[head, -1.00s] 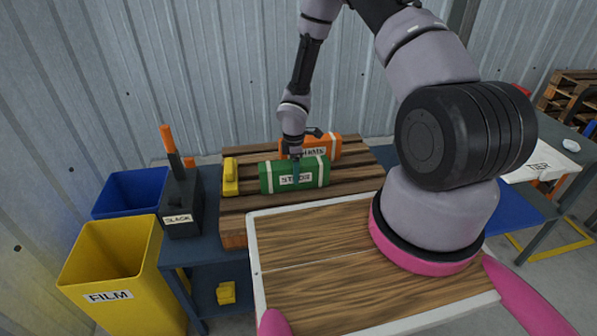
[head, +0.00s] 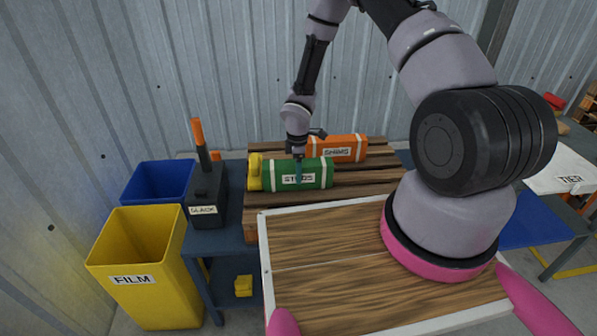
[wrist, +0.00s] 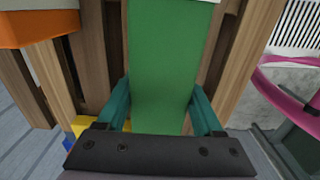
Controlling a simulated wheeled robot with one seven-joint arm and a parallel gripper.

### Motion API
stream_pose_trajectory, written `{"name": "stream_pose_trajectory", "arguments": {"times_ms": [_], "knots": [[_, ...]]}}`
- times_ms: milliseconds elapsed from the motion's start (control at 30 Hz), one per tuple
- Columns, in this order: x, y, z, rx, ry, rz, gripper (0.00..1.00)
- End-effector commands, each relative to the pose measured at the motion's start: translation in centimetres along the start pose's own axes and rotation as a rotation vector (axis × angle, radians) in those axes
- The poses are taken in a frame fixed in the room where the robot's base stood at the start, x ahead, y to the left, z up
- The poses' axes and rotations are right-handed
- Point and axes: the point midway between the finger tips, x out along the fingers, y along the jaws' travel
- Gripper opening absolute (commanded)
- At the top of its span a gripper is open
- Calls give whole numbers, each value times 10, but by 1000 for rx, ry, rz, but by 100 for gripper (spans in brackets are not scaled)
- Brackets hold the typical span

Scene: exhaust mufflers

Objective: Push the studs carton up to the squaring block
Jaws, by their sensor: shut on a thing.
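The green studs carton (head: 318,172) with white bands lies flat on the slatted wooden pallet. It fills the middle of the wrist view (wrist: 165,60). The yellow block (head: 254,172), which I take as the squaring block, is at the carton's left end. No clear gap shows between them in the head view, though exact contact cannot be told. Part of the yellow block shows in the wrist view (wrist: 82,125). My gripper (head: 298,172) points down over the carton, its teal fingers on both sides, shut on it (wrist: 163,108).
An orange shims carton (head: 337,148) lies behind the green one on the pallet (head: 385,185). A black slack holder (head: 206,195) with an orange-handled tool stands left. A yellow film bin (head: 145,265) and a blue bin (head: 155,182) are further left.

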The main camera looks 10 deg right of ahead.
Motion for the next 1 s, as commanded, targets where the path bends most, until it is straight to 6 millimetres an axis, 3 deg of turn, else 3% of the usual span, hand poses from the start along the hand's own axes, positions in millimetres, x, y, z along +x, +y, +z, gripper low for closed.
{"name": "stream_pose_trajectory", "arguments": {"times_ms": [67,100,167,400,533,1000], "knots": [[0,0,0,0,0,1,0],[0,0,0,0,0,1,80],[0,0,0,0,0,1,100],[-1,0,0,0,0,1,100],[-12,1,0,1,1,3,100],[-96,1,0,0,1,2,100]]}}
